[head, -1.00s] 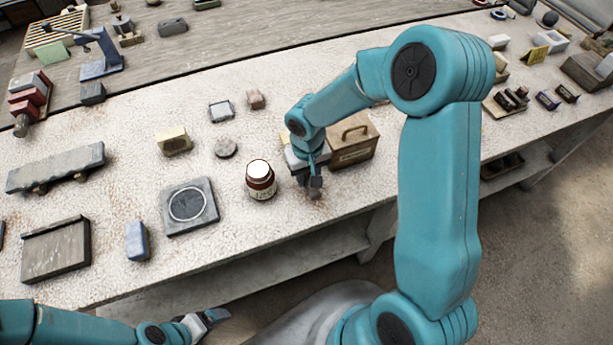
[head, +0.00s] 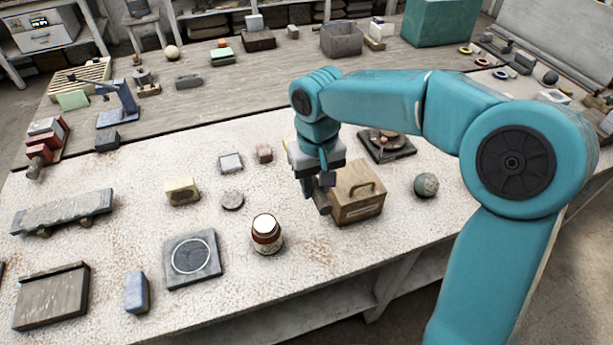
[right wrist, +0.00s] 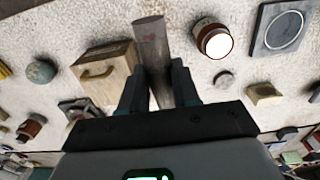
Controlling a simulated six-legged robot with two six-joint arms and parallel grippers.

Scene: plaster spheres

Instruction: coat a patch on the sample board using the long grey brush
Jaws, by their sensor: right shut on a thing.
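My right gripper (head: 318,188) is shut on a thick grey rod (right wrist: 152,50), which I take for the long grey brush. It also shows in the head view (head: 323,204), tilted, beside the wooden box; I cannot make out its bristles. The sample board is probably the dark grey square slab (head: 208,271) with a thin pale ring on it, left of the gripper; it also shows in the right wrist view (right wrist: 264,47). A brown jar (head: 266,243) with a white top stands between slab and gripper. My left gripper is out of view.
A wooden box (head: 357,208) with a handle stands just right of the gripper. A round grey disc (head: 232,200), a cream block (head: 182,191) and a blue block (head: 137,293) lie around the slab. A greenish ball (head: 426,185) is farther right.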

